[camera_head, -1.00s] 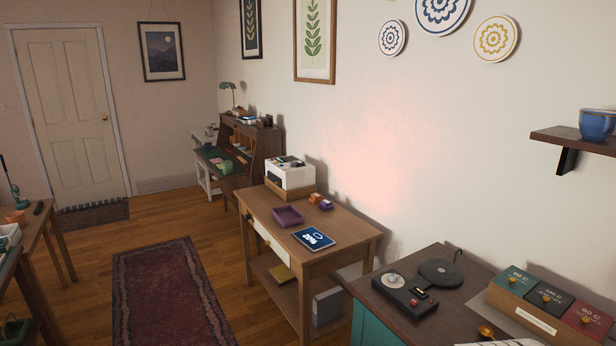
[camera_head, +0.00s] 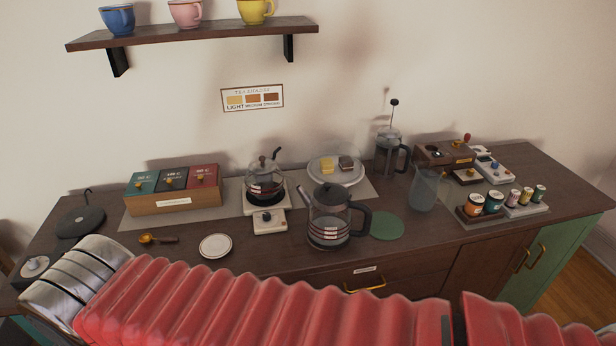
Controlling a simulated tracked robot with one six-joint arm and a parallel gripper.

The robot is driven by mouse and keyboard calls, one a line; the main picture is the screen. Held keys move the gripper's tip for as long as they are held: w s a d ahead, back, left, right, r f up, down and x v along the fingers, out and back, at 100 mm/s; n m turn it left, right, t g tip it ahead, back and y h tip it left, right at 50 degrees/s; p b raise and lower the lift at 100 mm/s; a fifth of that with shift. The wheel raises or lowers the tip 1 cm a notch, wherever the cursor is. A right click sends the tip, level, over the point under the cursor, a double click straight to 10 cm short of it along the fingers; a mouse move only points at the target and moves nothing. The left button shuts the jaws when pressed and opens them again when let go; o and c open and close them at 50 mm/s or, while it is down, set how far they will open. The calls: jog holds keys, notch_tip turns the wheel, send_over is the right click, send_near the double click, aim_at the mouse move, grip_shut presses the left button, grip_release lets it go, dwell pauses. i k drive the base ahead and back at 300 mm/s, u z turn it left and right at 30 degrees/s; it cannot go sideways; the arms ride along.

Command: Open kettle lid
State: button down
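A glass kettle (camera_head: 331,228) with a dark lid (camera_head: 331,194), a spout on its left and a dark handle on its right stands upright near the front middle of the counter. Its lid appears to be down. Behind it to the left, a smaller glass pot (camera_head: 265,184) with a lid and a curved dark handle sits on a white warmer (camera_head: 269,222). I cannot tell which of the two the task calls the kettle. My red ribbed arm spans the bottom of the view, in front of the counter. My gripper does not show.
A tea box (camera_head: 174,203) and a small plate (camera_head: 215,246) are left on the counter (camera_head: 300,262). A green round mat (camera_head: 387,226), a glass jug (camera_head: 424,190), a French press (camera_head: 389,155) and several small jars are right. A cup shelf (camera_head: 200,36) hangs above.

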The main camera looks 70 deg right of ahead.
aim_at(329, 194)
jog(key=u, duration=0.6)
jog(key=k, duration=1.4)
jog(key=z, duration=0.5)
jog(key=i, duration=1)
jog(key=z, duration=0.05)
